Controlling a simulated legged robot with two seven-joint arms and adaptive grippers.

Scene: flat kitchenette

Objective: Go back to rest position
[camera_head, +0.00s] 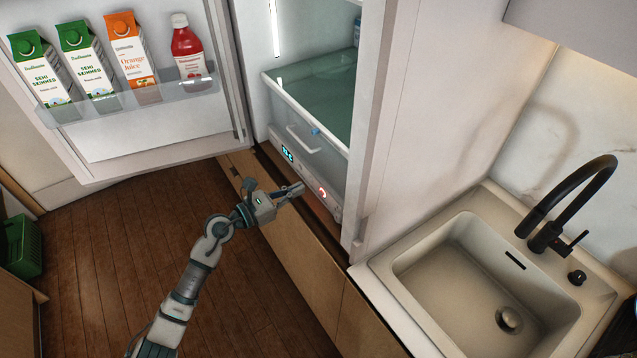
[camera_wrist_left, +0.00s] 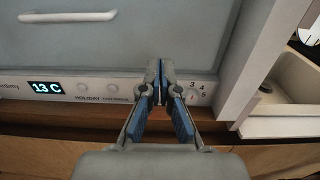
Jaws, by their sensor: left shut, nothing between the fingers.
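My left gripper (camera_head: 296,190) is shut and empty in front of the lower edge of the open fridge (camera_head: 370,130). In the left wrist view the closed fingertips (camera_wrist_left: 160,68) are in front of the fridge's control panel (camera_wrist_left: 105,88), which has a lit "13 C" display (camera_wrist_left: 46,88) and numbered marks to the right. I cannot tell whether the fingertips touch the panel. A red light (camera_head: 322,193) glows on the panel just right of the gripper in the head view. My right gripper is not in view.
The fridge door (camera_head: 150,130) stands open at left, with cartons (camera_head: 130,50) and a red bottle (camera_head: 187,50) on its shelf. A drawer (camera_head: 310,140) sits above the panel. A sink (camera_head: 450,290) with a black tap (camera_head: 570,205) is at right. A green crate (camera_head: 22,246) is far left; wooden floor is clear.

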